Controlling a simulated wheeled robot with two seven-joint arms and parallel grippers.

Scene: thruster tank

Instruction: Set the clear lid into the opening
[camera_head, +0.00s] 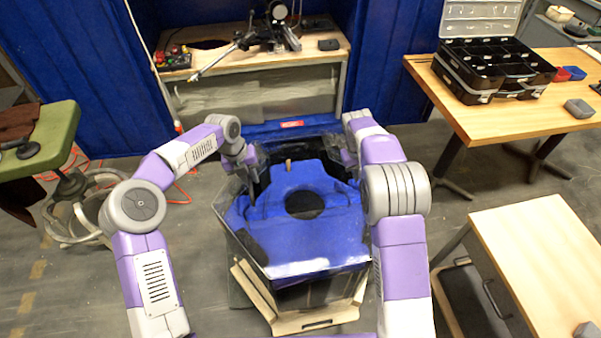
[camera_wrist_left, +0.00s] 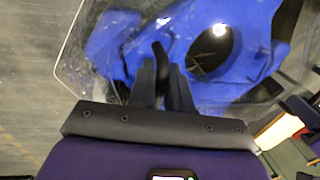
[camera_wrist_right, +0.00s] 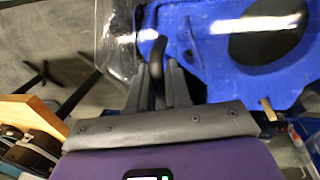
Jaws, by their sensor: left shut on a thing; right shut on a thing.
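The clear lid (camera_head: 318,267) is a see-through plate with angled corners. It lies over the tank (camera_head: 318,292); its front left edge reaches beyond the tank's wall in the head view. Blue material with a round dark hole (camera_head: 305,204) shows through it. My left gripper (camera_head: 258,184) is shut on a black handle of the lid (camera_wrist_left: 160,62) at its left side. My right gripper (camera_head: 352,168) is shut on another black handle (camera_wrist_right: 157,55) at the right side. The lid's rounded edge shows in both wrist views. The gap between lid and opening cannot be judged.
A workbench (camera_head: 255,68) with a black mechanism stands behind the tank. A wooden table (camera_head: 450,100) with a black organizer case (camera_head: 495,68) is at the back right. A low wooden cart (camera_head: 535,255) is at right, a green stool (camera_head: 50,140) at left.

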